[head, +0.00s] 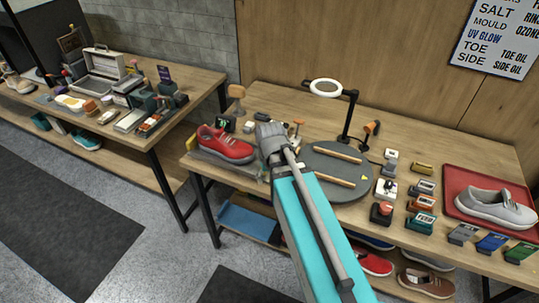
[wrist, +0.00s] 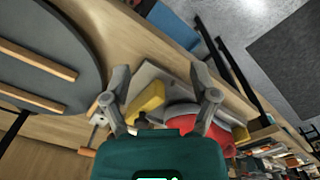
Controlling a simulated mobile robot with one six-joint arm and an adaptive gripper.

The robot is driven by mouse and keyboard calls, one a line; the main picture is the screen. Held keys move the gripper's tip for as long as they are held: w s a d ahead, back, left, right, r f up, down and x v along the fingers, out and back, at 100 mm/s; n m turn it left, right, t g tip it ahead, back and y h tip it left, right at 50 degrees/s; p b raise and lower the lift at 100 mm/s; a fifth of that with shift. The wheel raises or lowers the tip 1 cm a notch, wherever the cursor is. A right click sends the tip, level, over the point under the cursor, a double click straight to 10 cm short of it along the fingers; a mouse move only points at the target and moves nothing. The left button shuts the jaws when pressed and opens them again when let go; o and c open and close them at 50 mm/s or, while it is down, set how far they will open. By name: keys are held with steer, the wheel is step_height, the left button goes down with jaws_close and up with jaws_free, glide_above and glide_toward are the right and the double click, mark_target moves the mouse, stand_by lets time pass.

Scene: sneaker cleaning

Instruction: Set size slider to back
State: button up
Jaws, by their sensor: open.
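My gripper (head: 270,135) is over the near left part of the right-hand workbench, just right of the red sneaker (head: 226,145). In the wrist view my gripper (wrist: 158,72) is open, its two fingers apart. A yellow block (wrist: 147,100) shows between the fingers, nearer the left one, on or over a flat grey plate (wrist: 150,76). I cannot tell whether this block is the size slider. A grey rounded part and the red sneaker (wrist: 218,134) show near the right finger. In the head view my arm hides the bench under the gripper.
A round grey turntable (head: 325,192) with two wooden bars lies right of my gripper. A ring lamp (head: 325,88) stands behind it. Small blocks and devices crowd the bench farther right, beside a red tray (head: 460,180) with a grey sneaker (head: 494,207). A second cluttered bench stands left.

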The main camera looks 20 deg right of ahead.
steer(key=w+d+r+p, duration=0.2)
steer(key=w+r+p, duration=0.2)
steer(key=w, duration=0.4)
steer(key=w+d+r+p, duration=0.2)
steer(key=w+r+p, duration=0.3)
steer(key=w, duration=0.3)
steer(key=shift+d+r+n, duration=0.15)
steer(key=shift+r+n, duration=0.25)
steer(key=shift+r, duration=0.25)
steer(key=shift+f, duration=0.2)
step_height(320, 180, down, 13)
steer(key=b, duration=1.3)
steer(key=shift+f, duration=0.2)
